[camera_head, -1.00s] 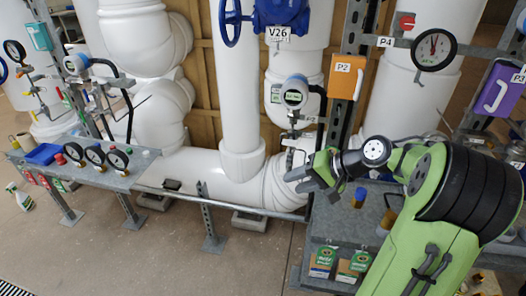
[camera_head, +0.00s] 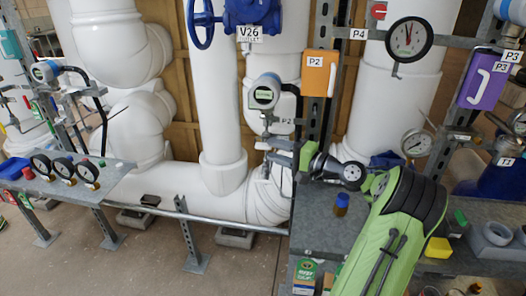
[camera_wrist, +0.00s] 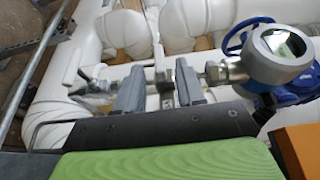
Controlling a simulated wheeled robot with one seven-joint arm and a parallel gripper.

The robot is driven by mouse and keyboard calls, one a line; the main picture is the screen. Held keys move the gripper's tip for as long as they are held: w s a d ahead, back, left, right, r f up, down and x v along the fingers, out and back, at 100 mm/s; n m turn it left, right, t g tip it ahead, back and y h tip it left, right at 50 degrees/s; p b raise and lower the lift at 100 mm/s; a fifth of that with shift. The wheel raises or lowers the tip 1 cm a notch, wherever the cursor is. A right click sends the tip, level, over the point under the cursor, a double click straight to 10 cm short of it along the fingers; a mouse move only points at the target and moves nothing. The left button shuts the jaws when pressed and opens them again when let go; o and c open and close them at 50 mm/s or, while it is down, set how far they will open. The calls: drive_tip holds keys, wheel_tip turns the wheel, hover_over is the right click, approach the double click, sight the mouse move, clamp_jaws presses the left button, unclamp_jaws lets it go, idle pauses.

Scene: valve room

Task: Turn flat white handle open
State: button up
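My gripper (camera_wrist: 160,88) is open in the wrist view, its two grey fingers apart on either side of a small metal valve fitting (camera_wrist: 165,76) on a thin line. I cannot tell whether the fingers touch it. A thin pale lever-like piece (camera_wrist: 86,76) shows left of the fingers; I cannot tell if it is the flat white handle. In the head view my gripper (camera_head: 281,156) is beside the thin line below the round transmitter (camera_head: 265,95), its fingers mostly hard to make out. The transmitter also shows in the wrist view (camera_wrist: 279,50).
An orange box (camera_head: 320,70) labelled P2 is just above my gripper. A purple box (camera_head: 486,82) with a white bar handle is at right. Thick white pipes (camera_head: 215,90) stand behind. A grey metal bench (camera_head: 318,230) with small items lies below.

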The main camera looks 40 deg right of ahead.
sight(264, 144)
drive_tip(key=x, duration=0.4)
drive_tip(key=shift+w+a, duration=0.1)
drive_tip(key=shift+w, duration=0.2)
clamp_jaws()
